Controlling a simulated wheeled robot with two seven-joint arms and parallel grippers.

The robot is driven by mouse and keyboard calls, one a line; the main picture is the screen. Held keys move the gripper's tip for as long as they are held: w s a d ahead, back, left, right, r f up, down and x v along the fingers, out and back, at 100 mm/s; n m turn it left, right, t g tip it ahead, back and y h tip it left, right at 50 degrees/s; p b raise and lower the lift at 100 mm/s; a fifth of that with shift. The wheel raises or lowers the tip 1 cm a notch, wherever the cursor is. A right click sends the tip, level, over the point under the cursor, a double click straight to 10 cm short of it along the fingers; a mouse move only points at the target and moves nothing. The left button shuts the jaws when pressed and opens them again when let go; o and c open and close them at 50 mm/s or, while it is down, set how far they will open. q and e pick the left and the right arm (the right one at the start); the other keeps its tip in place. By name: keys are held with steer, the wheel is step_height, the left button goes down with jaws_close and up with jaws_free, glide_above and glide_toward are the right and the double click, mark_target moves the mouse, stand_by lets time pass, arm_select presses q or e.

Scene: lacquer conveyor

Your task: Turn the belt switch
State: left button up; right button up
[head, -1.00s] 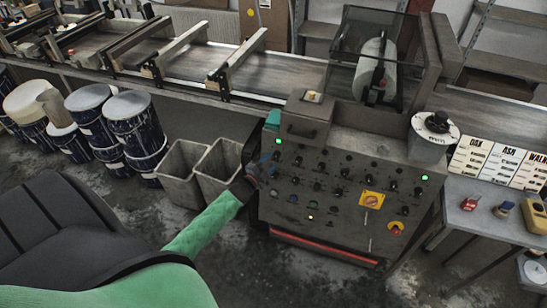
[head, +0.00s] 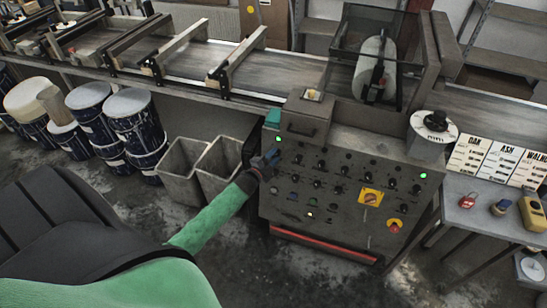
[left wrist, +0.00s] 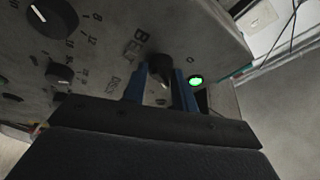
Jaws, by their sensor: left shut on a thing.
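The belt switch (left wrist: 160,66) is a dark knob on the grey control panel (left wrist: 100,50), under the printed word BELT in the left wrist view. My left gripper (left wrist: 162,88) has its two blue fingers on either side of this knob and is shut on it. In the head view my left gripper (head: 268,160) is at the panel's upper left edge, just below a lit green lamp (head: 278,139). There the gripper hides the knob. The lamp also shows to the right of the fingers in the left wrist view (left wrist: 196,80). My right gripper is not in view.
More black knobs (left wrist: 60,73) sit close beside the gripped one. The panel also carries a yellow rotary switch (head: 370,197) and a red button on yellow (head: 394,225). Grey bins (head: 182,170) stand left of the panel. The conveyor (head: 185,60) runs behind.

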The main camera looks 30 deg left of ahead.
arm_select(q)
steer(key=shift+f, duration=0.1)
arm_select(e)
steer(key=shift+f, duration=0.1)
arm_select(q)
steer(key=n+y+b, duration=0.1)
steer(key=n, duration=0.2)
steer(key=n+t+y+b, duration=0.1)
steer(key=n+b, duration=0.1)
steer(key=n, duration=0.1)
steer(key=n+y+b, duration=0.1)
steer(key=n+b, duration=0.1)
steer(key=n, duration=0.1)
steer(key=shift+d+f+n, duration=0.15)
steer(key=shift+d+n, duration=0.05)
steer(key=shift+n, duration=0.1)
steer(key=shift+n+y+b, duration=0.3)
steer(key=shift+n+y, duration=0.9)
steer(key=shift+n, duration=1.4)
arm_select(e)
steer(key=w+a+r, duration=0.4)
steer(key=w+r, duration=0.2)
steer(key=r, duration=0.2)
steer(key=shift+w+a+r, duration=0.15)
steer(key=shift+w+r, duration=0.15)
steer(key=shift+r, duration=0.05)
arm_select(q)
steer(key=shift+n, duration=0.3)
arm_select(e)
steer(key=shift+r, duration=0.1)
